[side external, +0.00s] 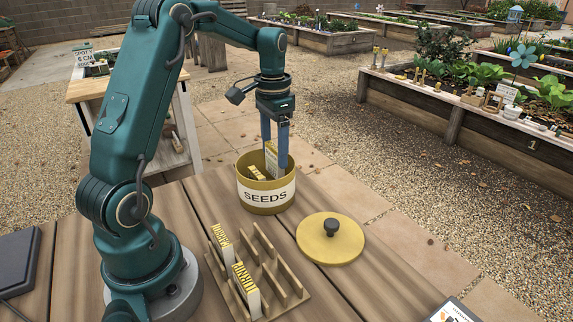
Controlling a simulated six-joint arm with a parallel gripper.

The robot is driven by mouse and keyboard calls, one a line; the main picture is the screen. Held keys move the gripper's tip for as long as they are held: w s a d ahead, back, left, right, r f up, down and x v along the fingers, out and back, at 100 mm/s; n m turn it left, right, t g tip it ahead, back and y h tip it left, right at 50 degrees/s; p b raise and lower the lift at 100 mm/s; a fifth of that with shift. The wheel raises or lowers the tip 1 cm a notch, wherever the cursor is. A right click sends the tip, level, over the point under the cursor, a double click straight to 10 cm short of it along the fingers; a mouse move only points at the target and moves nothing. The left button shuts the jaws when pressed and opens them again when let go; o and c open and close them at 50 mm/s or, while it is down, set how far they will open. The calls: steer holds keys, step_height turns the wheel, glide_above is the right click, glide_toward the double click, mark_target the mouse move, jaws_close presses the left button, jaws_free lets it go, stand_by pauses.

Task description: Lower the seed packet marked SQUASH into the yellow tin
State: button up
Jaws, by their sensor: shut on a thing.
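The yellow tin (265,202), with a white band marked SEEDS, stands open on the wooden table. My gripper (275,160) points straight down over the tin, its blue fingers shut on a white and yellow seed packet (271,154). The packet is upright, and its lower part overlaps the tin's mouth; its bottom edge is hidden or too small to make out. Its lettering is too small to read. Another yellow-marked packet (257,173) shows inside the tin at the left.
The tin's yellow lid (330,240) with a dark knob lies right of the tin. A wooden slotted rack (291,291) in front holds two packets (222,240) (245,289); its other slots are empty. A dark flat thing (14,262) lies far left.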

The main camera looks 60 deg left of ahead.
mark_target(275, 167)
steer(key=shift+f, duration=2.5)
stand_by(1.1)
steer(key=o, duration=1.3)
steer(key=shift+r, duration=0.1)
